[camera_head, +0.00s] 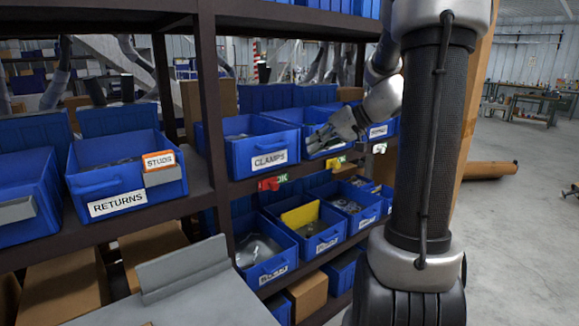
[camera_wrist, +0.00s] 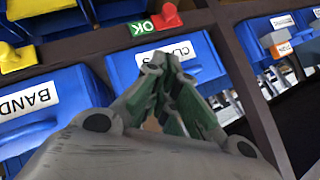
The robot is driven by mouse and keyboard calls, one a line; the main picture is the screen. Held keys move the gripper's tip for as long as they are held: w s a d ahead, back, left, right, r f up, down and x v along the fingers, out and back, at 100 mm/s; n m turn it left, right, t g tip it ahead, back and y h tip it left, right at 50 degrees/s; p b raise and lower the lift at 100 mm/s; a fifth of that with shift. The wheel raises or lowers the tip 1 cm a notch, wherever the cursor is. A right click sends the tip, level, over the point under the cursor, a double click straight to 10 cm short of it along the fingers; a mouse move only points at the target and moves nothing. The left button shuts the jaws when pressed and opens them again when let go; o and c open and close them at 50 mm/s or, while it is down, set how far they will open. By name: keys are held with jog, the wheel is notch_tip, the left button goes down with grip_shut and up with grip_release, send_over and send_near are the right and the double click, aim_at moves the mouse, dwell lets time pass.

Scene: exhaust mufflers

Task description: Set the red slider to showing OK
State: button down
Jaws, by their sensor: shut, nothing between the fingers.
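The red slider (camera_head: 269,184) is on the shelf edge below the CLAMPS bin. A green OK label (camera_head: 282,178) shows right beside it. In the wrist view the red slider (camera_wrist: 167,17) is at the top, with the whole green OK label (camera_wrist: 142,27) uncovered to its left. My gripper (camera_head: 309,145) is shut and empty, in front of the bins, up and right of the slider in the head view. In the wrist view my gripper (camera_wrist: 163,65) is in front of the CLAMPS bin, apart from the slider in the picture.
The CLAMPS bin (camera_head: 265,157) stands above the slider. A yellow slider (camera_head: 333,164) sits farther right on the same edge. Below is a bin with a yellow card (camera_head: 300,215). The RETURNS bin (camera_head: 120,195) is at left. Open floor lies at right.

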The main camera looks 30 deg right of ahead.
aim_at(267, 179)
jog(key=x, duration=0.4)
jog(key=s+x, duration=0.1)
jog(key=x, duration=0.3)
jog(key=f+x, duration=0.1)
jog(key=x, duration=0.3)
jog(key=shift+s+a+f, duration=0.1)
jog(key=shift+s+a, duration=0.15)
jog(key=shift+s, duration=0.1)
jog(key=shift+a+f, duration=0.35)
jog(key=shift+f, duration=0.1)
jog(key=shift+s+a, duration=0.25)
jog(key=shift+a, duration=0.8)
jog(key=shift+d, duration=0.1)
